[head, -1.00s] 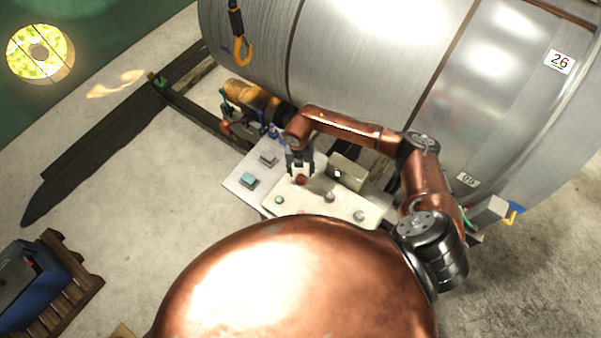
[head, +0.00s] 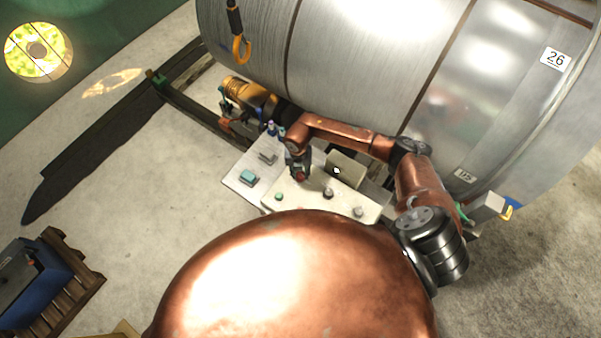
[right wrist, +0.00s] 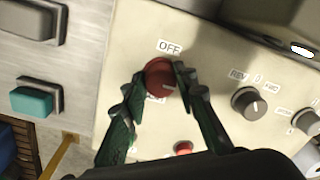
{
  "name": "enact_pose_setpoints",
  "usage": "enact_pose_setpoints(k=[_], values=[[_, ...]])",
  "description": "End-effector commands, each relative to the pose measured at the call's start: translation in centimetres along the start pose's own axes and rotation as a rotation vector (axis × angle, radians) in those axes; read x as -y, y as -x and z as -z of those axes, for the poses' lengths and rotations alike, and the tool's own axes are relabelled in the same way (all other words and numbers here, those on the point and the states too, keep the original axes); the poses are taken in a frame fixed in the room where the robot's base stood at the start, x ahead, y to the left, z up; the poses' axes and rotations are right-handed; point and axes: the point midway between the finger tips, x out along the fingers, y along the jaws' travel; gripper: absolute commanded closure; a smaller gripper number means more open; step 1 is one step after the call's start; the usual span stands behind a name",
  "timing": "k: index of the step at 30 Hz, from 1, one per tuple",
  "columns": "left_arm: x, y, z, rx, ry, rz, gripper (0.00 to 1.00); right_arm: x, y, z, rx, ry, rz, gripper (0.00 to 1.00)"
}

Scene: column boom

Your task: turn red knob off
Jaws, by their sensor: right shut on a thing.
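The red knob (right wrist: 159,76) sits on the cream control panel (right wrist: 215,50), just below an "OFF" label (right wrist: 170,47). A second label below the knob is partly hidden. My right gripper (right wrist: 160,85) has its two green fingers on either side of the red knob and is shut on it. In the head view the right gripper (head: 299,172) is over the panel, and the knob shows only as a small red spot at its tips. My left gripper is not in view.
Beside the red knob are a dark "REV/FWD" knob (right wrist: 249,103) and a red button (right wrist: 183,148). A teal button (right wrist: 32,102) is on the grey panel at left. A large metal cylinder (head: 350,60) lies behind the panel. Open floor (head: 130,200) is at left.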

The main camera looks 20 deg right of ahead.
Motion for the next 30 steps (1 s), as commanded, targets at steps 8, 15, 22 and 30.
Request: enact_pose_setpoints(k=[8,15,22,30], values=[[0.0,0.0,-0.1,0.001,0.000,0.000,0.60,0.0,0.0,0.0,0.000,-0.001,0.000,0.96],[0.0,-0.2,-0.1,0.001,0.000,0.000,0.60,0.0,0.0,-0.1,0.002,0.016,0.000,0.98],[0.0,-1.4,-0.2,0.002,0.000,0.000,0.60,0.0,-0.2,-0.1,0.007,0.113,0.000,0.98],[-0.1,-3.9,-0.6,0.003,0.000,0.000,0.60,-0.1,-0.3,-0.2,0.018,0.336,0.001,0.98]])
